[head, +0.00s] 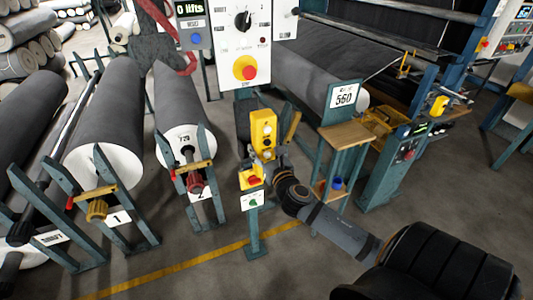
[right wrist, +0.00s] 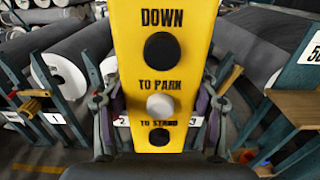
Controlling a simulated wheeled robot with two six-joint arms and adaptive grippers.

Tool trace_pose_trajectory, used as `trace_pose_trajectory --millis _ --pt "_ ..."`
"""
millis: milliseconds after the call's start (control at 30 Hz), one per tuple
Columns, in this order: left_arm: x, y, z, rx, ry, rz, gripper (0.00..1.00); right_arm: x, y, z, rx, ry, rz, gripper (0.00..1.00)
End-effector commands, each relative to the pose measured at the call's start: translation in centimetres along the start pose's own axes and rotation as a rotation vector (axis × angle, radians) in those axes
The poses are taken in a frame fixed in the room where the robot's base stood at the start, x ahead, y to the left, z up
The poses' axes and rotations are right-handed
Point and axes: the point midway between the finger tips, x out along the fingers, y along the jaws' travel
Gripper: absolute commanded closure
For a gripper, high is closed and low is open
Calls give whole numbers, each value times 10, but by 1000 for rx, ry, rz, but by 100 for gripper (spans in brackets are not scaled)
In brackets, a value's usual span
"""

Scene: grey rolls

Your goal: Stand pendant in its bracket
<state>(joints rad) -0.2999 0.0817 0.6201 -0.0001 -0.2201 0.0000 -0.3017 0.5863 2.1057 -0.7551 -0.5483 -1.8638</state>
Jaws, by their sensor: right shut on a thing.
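The yellow pendant (head: 263,130) is upright in the middle of the head view, dark buttons on its face. In the right wrist view the pendant (right wrist: 160,75) fills the centre, marked DOWN, TO PARK and TO STAND. My right gripper (right wrist: 160,118) is shut on it, one finger at each side. My left gripper is not in view.
Large grey rolls (head: 120,115) lie on teal stands at the left. A control panel (head: 243,45) with a red knob is behind the pendant. A small wooden-topped stand (head: 345,135) marked 560 is at the right. Open floor with a yellow line (head: 180,268) lies in front.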

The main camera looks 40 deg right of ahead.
Motion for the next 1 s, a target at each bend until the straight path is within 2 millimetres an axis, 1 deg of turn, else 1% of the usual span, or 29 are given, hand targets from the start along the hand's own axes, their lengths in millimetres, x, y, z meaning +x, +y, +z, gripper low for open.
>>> trace_pose_trajectory --millis 33,300,500,700,1000 --pt "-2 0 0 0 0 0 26 6 0 3 2 -3 -2 99" --pt "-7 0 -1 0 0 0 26 35 0 3 2 -3 -2 99" --pt "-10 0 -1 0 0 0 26 49 0 2 1 -2 -1 99" --pt "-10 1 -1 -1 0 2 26 54 1 2 0 -3 1 99" --pt "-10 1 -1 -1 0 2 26 54 1 2 0 -3 1 99"
